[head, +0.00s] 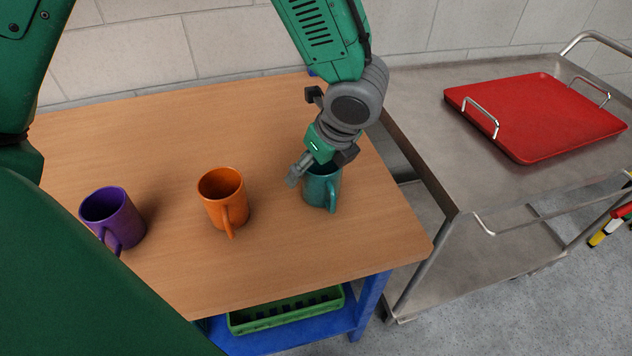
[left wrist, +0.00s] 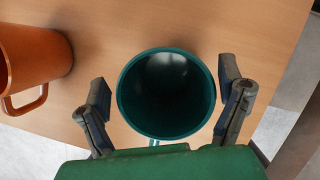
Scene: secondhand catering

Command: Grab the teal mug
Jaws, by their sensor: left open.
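The teal mug (head: 322,190) stands upright on the wooden table near its right end, its handle toward the front. My left gripper (head: 320,172) is right over it, pointing down, and hides part of its rim. In the left wrist view the mug (left wrist: 167,95) is seen from above, and it looks empty. The left gripper (left wrist: 165,100) is open there, with one finger on each side of the mug and a gap showing at each side. I do not see my right gripper.
An orange mug (head: 223,198) and a purple mug (head: 112,219) stand left of the teal mug on the table (head: 190,125). A steel cart (head: 470,180) with a red tray (head: 545,115) stands at the right. A green crate (head: 287,310) sits on the blue lower shelf (head: 345,322).

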